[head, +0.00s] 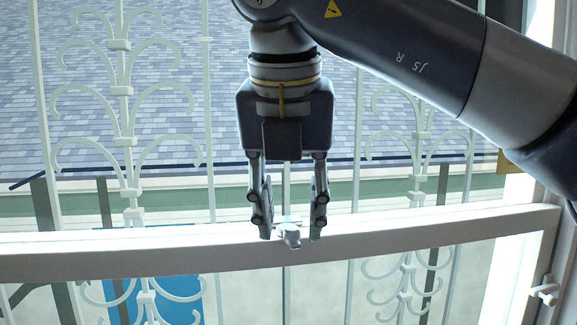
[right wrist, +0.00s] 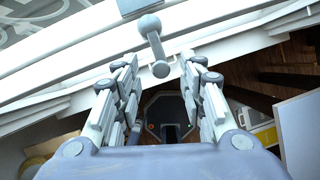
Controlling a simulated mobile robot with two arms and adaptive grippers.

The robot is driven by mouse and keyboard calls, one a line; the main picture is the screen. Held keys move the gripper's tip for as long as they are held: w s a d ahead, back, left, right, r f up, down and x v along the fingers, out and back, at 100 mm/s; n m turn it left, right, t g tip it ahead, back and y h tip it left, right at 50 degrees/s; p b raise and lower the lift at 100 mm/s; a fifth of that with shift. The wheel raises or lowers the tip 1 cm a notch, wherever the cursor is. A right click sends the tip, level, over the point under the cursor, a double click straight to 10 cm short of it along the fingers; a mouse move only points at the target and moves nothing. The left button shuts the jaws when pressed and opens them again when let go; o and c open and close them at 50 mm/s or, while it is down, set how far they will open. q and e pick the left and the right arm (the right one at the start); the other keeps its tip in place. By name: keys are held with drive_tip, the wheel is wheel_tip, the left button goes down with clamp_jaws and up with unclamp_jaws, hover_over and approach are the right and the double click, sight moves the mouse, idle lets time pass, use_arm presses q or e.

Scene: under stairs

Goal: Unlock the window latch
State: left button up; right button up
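The window latch (head: 292,236) is a small white piece with a rounded knob on the horizontal white window rail. In the right wrist view the latch (right wrist: 153,45) shows as a short bar with a ball at each end, just beyond the fingertips. My right gripper (head: 290,238) is open, its fingers pointing down, one on each side of the latch in the head view. I see no clear contact with the latch. My left gripper is in neither view.
The white window rail (head: 130,257) runs across the view. White ornate bars (head: 128,120) stand behind it, with a tiled roof (head: 180,100) outside. A second white handle (head: 545,290) sits on the right frame. A wooden floor (right wrist: 275,65) shows below.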

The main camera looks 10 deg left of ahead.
drive_tip(key=v, duration=1)
drive_tip(key=shift+s+r, duration=0.15)
drive_tip(key=shift+s, duration=0.05)
